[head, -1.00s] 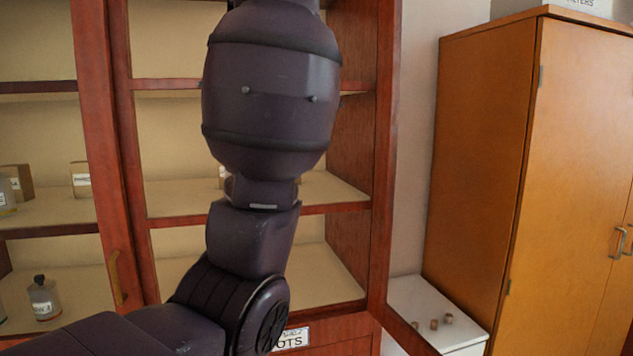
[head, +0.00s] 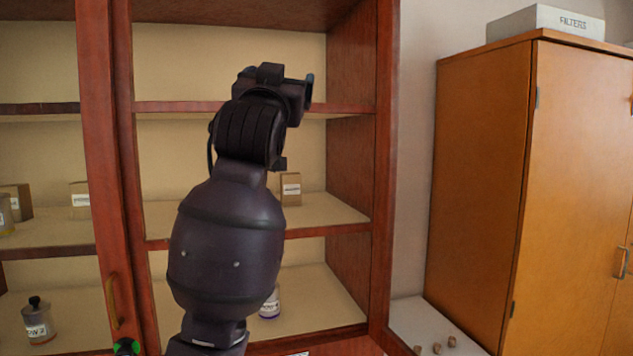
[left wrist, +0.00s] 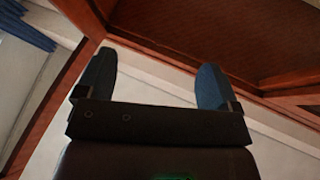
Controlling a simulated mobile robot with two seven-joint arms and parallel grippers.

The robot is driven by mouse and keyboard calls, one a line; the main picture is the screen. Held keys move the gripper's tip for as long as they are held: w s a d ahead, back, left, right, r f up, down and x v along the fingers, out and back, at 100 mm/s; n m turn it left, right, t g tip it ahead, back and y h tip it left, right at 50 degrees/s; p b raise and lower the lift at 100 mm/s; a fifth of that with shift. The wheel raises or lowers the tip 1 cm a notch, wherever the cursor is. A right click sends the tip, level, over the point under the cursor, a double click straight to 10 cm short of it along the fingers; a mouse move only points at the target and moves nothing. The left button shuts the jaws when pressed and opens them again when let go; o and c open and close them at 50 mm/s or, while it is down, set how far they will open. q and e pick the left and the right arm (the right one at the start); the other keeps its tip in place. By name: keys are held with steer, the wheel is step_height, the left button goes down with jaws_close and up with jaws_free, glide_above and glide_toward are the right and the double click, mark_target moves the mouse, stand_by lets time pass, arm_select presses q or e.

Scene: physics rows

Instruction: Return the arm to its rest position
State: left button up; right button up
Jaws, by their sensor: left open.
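My left arm rises through the middle of the head view, in front of the open section of a red-brown cabinet (head: 384,150). My left gripper (head: 310,88) is at its top, before the upper shelves, mostly seen from behind. In the left wrist view, the left gripper's two blue fingers (left wrist: 152,80) stand wide apart with nothing between them. Past them that view shows pale wall and red-brown wood. My right gripper is not in view.
A small labelled box (head: 291,189) stands on the middle shelf, and a jar (head: 270,303) sits on the lower shelf, partly behind my arm. A bottle (head: 38,320) is behind the left door. An orange wooden cabinet (head: 480,190) stands at right, with a FILTERS box (head: 545,20) on top.

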arm_select(q)
steer(key=w+a+f+g, duration=0.1)
steer(key=w+a+f, duration=0.15)
steer(key=f, duration=0.95)
steer(key=w+a+f+g, duration=0.1)
steer(key=a+f, duration=0.3)
steer(key=f, duration=0.8)
steer(key=s+a+f+g, duration=0.1)
steer(key=s+a+f, duration=0.2)
steer(key=f, duration=0.7)
steer(key=s+a+f+g, duration=0.1)
steer(key=s+a+f, duration=0.15)
steer(key=f, duration=0.65)
steer(key=s+a+f+n+g+y, duration=0.1)
steer(key=s+a+f+g, duration=0.1)
steer(key=s+f, duration=0.7)
steer(key=s+a+f+g+y, duration=0.1)
steer(key=s+a+f+g, duration=0.2)
steer(key=s+f, duration=0.7)
steer(key=s+a+f+n+g+y, duration=0.1)
steer(key=s+a+f, duration=0.4)
steer(key=s+f, duration=0.5)
step_height(320, 180, down, 4)
steer(key=shift+f+n+g+y, duration=0.2)
steer(key=shift+n+g+y, duration=0.1)
steer(key=shift+g, duration=0.6)
